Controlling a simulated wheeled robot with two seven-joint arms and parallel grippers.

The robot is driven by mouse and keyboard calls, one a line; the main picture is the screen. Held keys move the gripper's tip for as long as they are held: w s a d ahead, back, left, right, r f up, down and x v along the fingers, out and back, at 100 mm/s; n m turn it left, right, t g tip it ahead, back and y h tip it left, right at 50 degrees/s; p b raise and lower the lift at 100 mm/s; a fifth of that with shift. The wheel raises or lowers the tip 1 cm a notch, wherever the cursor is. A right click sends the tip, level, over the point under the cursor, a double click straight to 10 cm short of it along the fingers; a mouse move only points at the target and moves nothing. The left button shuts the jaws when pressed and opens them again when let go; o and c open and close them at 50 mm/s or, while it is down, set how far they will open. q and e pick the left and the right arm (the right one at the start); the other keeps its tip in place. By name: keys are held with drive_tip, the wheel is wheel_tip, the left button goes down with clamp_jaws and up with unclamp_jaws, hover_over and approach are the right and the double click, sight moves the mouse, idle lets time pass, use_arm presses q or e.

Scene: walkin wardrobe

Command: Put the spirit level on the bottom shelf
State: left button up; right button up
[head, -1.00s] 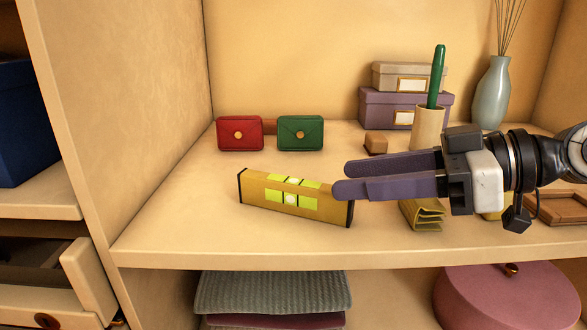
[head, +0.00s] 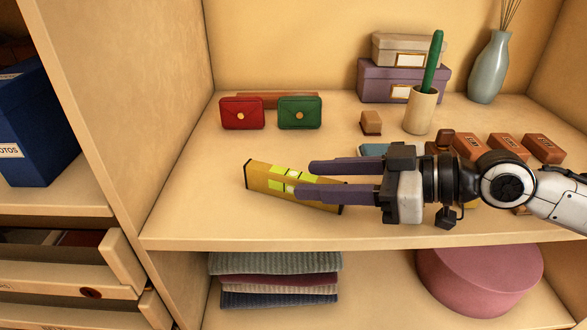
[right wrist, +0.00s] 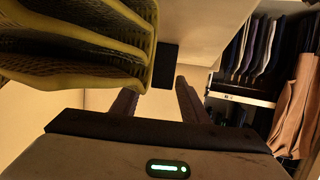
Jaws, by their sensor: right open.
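The spirit level (head: 262,178) is a yellow bar with black ends and bright green windows. It lies at a slant on the upper shelf board (head: 190,215), near its front left. My right gripper (head: 304,179) is open, its two dark fingers pointing left. In the head view the fingers overlap the level's right half; the nearer finger hides part of it. I cannot tell whether they touch it. In the right wrist view the fingers (right wrist: 156,103) are apart, and a dark block beyond them may be the level's end. My left gripper is not in view.
Red (head: 241,113) and green (head: 300,112) pouches stand behind the level. A pen cup (head: 420,110), boxes (head: 403,83) and a vase (head: 489,68) stand farther right. The compartment below holds folded cloths (head: 275,262) and a round pink box (head: 480,275), with a gap between them.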

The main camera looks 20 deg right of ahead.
sight(271, 180)
drive_tip(key=shift+p+x, duration=0.3)
drive_tip(key=shift+x, duration=0.85)
clamp_jaws()
